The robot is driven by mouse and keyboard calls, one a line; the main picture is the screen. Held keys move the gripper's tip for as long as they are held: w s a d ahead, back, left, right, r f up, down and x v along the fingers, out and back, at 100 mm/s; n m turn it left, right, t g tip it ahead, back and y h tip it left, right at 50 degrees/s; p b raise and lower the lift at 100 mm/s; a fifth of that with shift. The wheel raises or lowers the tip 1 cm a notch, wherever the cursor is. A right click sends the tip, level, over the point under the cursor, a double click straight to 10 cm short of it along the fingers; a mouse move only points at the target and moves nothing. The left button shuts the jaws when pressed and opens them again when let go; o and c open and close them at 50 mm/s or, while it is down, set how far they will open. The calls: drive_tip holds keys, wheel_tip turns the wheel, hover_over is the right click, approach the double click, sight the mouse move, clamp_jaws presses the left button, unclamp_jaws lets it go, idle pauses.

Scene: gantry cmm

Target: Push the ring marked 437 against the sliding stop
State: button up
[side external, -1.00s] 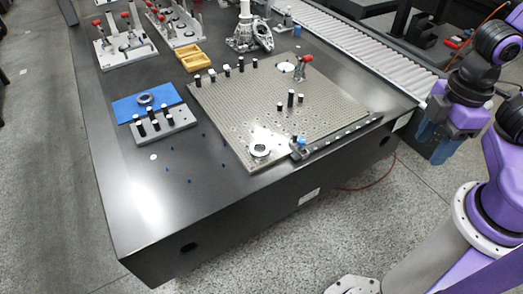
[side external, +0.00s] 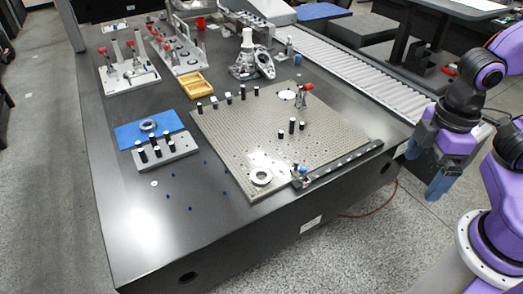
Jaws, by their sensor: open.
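A metal ring (side external: 261,176) lies flat at the near corner of the perforated plate (side external: 325,125). Another ring (side external: 148,125) lies on the blue mat (side external: 125,134) at the left. Any number 437 is too small to read on either. A dark rail (side external: 345,164) runs along the plate's near right edge. A small block with a blue knob (side external: 303,169), perhaps the sliding stop, sits at its left end, close to the first ring with a small apparent gap. My gripper (side external: 425,169) is open and empty, with blue fingers, right of the table and well away from both rings.
Several black-and-white pins (side external: 291,126) and a red-handled clamp (side external: 304,90) stand on the plate. A grey block with pins (side external: 165,151), a yellow tray (side external: 197,84) and fixtures (side external: 130,70) stand farther left and back. A roller conveyor (side external: 350,70) runs behind.

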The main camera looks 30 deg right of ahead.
drive_tip(key=w+a+m, duration=0.8)
drive_tip(key=w, duration=0.4)
drive_tip(key=m, duration=2)
hover_over(261, 180)
wheel_tip(261, 180, down, 14)
drive_tip(key=shift+f, duration=0.1)
wheel_tip(261, 180, down, 17)
drive_tip(key=shift+f, duration=0.1)
